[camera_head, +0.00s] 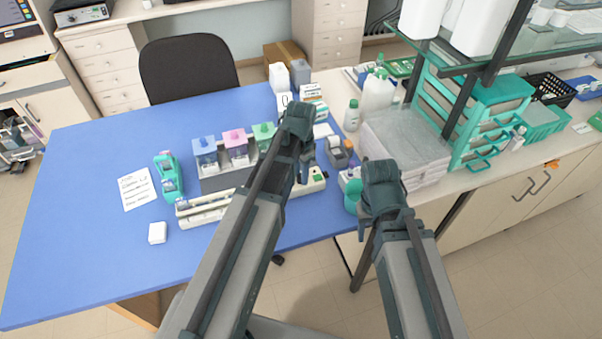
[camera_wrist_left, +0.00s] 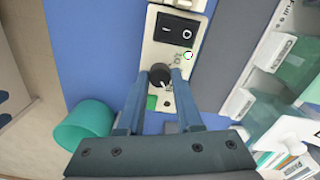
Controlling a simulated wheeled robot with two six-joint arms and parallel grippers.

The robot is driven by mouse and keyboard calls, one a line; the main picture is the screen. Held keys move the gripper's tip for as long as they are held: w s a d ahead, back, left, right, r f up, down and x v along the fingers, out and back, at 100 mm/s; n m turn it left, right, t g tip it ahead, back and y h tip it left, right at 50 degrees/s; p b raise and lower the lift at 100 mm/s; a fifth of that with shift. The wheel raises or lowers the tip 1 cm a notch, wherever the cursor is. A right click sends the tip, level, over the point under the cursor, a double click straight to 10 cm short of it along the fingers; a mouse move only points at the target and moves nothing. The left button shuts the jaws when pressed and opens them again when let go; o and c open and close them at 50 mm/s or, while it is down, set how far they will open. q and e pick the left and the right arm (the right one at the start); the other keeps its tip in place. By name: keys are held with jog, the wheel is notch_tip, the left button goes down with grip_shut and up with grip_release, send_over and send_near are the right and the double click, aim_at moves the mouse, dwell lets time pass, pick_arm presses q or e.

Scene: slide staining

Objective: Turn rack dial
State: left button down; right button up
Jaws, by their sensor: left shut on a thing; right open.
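The rack is a long cream staining rack (camera_head: 205,208) on the blue table, with a control panel at its right end (camera_head: 316,187). Its dial, a round black knob with a white mark (camera_wrist_left: 160,72), shows in the left wrist view below a black rocker switch (camera_wrist_left: 176,29). My left gripper (camera_head: 304,180) points down over the panel. In the left wrist view its two fingers (camera_wrist_left: 160,80) are closed on opposite sides of the dial. The dial is hidden in the head view. My right gripper (camera_head: 380,212) is open, beyond the table's right edge; its fingertips are hard to make out.
A teal cup (camera_head: 352,197) stands right of the panel and shows in the left wrist view (camera_wrist_left: 85,128). Blue, pink and green-lidded jars (camera_head: 235,143) stand behind the rack. A white box (camera_head: 157,233) and paper (camera_head: 137,189) lie left. The front-left table is clear.

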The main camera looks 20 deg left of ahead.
pick_arm(q)
jog(key=c, duration=0.8)
grip_release()
jog(key=shift+c, duration=0.2)
notch_tip(320, 180, up, 14)
jog(key=p, duration=1.4)
jog(key=shift+f, duration=0.15)
jog(key=s+d+f+n+b, duration=0.2)
jog(key=s+d+f+b, duration=0.2)
jog(key=s, duration=0.3)
jog(key=s+d+f+n+y+b, duration=0.1)
jog(key=s+d+f+n+b, duration=0.1)
jog(key=s+d+f+b, duration=0.3)
jog(key=s+d, duration=0.1)
jog(key=s, duration=0.1)
jog(key=shift+s+d, duration=0.2)
jog(key=shift+s, duration=0.15)
